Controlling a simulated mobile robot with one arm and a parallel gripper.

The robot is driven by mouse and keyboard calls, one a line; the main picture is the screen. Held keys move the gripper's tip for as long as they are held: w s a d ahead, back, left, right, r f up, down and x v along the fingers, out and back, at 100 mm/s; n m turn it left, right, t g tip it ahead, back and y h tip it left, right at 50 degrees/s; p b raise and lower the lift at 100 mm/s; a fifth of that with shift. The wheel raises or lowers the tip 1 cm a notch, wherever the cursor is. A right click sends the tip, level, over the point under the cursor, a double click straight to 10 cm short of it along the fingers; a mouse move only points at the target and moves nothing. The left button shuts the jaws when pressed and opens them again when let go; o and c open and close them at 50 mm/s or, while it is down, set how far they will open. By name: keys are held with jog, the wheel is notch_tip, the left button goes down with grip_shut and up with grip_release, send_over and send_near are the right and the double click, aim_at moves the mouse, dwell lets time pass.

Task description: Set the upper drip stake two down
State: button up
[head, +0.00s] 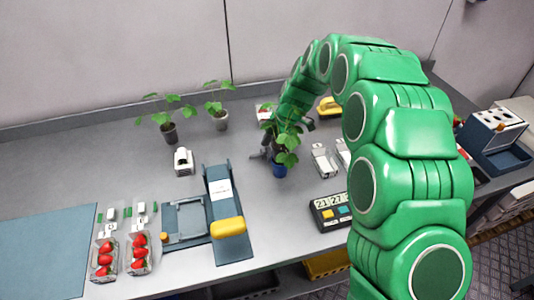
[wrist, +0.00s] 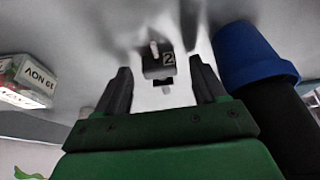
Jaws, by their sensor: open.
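In the wrist view, a small dark block marked 2 (wrist: 153,66), with a thin pale pin at its top and bottom, looks like drip stake two. It shows between the tips of my gripper (wrist: 158,72), whose two dark fingers are apart with a gap on each side of it. I cannot tell whether the block rests on the grey surface. In the head view my gripper (head: 263,152) is low over the bench, beside a plant in a blue pot (head: 279,170). Leaves and my arm cover part of it, and the stake cannot be made out there.
The blue pot (wrist: 250,55) is close to the right finger in the wrist view. A printed white box (wrist: 25,82) is at left. On the bench are potted seedlings (head: 170,132), strawberry punnets (head: 138,255), a blue-grey device (head: 228,225) and a number display (head: 330,212).

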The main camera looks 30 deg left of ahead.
jog(key=shift+c, duration=0.4)
jog(key=c, duration=1.1)
jog(key=shift+m+t, duration=0.3)
jog(key=shift+s+d+r, duration=0.1)
jog(key=shift+r, duration=5.65)
jog(key=shift+s+d+r, duration=0.1)
jog(key=shift+r, duration=5.6)
